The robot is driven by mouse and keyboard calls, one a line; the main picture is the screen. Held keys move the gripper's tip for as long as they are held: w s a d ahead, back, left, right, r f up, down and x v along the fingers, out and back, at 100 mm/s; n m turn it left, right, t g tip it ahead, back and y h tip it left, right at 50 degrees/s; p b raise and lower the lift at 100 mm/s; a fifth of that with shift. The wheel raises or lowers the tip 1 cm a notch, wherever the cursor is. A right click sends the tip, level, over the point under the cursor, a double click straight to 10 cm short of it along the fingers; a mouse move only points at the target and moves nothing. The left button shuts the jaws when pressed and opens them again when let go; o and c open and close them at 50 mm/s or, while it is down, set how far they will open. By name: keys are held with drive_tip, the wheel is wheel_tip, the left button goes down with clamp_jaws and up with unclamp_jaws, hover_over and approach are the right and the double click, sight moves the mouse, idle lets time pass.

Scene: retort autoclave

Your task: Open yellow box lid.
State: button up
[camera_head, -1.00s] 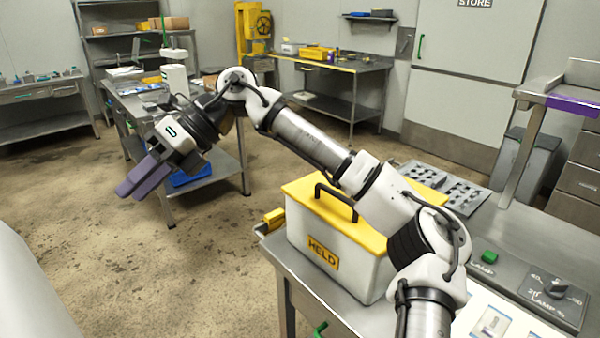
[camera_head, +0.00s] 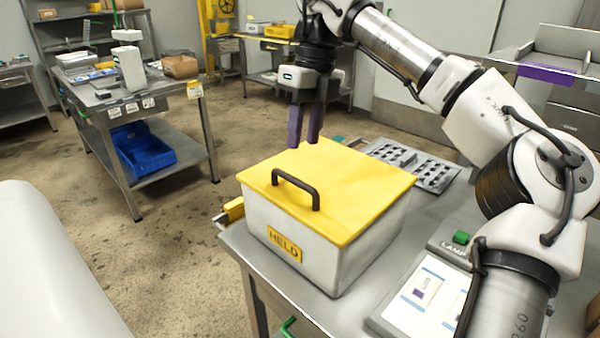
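The box (camera_head: 345,262) has pale grey walls and a "HELD" label on its front, and stands on the metal table. Its yellow lid (camera_head: 365,187) lies flat and closed on top. A black bar handle (camera_head: 297,184) arches over the lid near its front-left edge. My gripper (camera_head: 305,140) points down above the back part of the lid, behind the handle. Its two purple fingers show a narrow gap between them and hold nothing that I can see. I cannot tell whether the fingertips touch the lid.
A grey tray with slots (camera_head: 425,170) lies behind the box to the right. A lamp panel with a green button (camera_head: 461,238) and a picture card (camera_head: 420,293) are to the right of the box. A yellow piece (camera_head: 233,210) sits at the table's left edge.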

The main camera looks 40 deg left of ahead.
sight(297, 179)
drive_tip(key=f, duration=0.2)
drive_tip(key=s+f, duration=0.1)
drive_tip(key=f, duration=0.4)
drive_tip(key=shift+s+f, duration=0.15)
drive_tip(key=shift+s, duration=0.1)
clamp_jaws()
